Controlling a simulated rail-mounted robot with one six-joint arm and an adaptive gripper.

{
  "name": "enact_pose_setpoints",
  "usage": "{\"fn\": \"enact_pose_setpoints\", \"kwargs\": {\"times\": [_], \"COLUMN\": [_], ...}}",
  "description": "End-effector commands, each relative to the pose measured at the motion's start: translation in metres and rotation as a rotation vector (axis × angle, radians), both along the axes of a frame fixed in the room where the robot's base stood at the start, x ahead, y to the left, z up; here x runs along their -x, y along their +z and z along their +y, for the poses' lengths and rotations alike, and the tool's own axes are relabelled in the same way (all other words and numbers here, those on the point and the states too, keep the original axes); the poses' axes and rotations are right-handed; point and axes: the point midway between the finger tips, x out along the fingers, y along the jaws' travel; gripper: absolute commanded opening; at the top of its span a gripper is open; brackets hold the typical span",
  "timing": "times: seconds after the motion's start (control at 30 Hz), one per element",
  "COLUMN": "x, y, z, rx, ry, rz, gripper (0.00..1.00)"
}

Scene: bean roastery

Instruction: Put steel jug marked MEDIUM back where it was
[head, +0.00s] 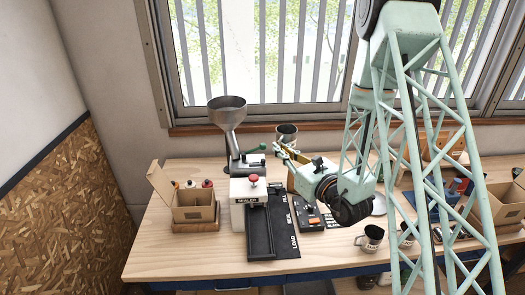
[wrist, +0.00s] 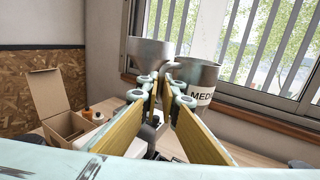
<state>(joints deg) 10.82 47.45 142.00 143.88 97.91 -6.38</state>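The steel jug (wrist: 198,92) marked MEDIUM is at my fingertips in the wrist view, with "MEDI" readable on its pale label. In the head view the jug (head: 287,132) shows just beyond my gripper (head: 285,152), in front of the wall below the window. My gripper (wrist: 163,82) has its two fingers close together at the near side of the jug and looks shut on it, probably at the handle. The exact contact is hidden by the fingers. The jug looks roughly upright. Its base is hidden, but it appears raised above the table (head: 165,235).
A steel funnel hopper (head: 227,112) stands just left of the jug. The sealer (head: 247,190) and its black loading plate (head: 275,232) are in front. An open cardboard box (head: 193,207) is at left. Another steel jug (head: 370,238) stands at the front right. Bare table lies front left.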

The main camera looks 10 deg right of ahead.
Motion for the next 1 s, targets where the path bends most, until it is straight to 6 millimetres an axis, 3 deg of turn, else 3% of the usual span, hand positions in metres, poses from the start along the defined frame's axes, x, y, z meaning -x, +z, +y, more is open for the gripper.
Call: {"fn": "enact_pose_setpoints", "kwargs": {"times": [0.03,0.4,1.0], "x": [0.000,-0.001,0.000], "y": [-0.011,-0.055,-0.122], "z": [-0.006,-0.031,-0.047], "rx": [0.001,0.005,0.009], "ry": [-0.016,-0.083,-0.124], "rz": [0.000,0.001,0.002], "gripper": [0.00,0.00,0.00]}}
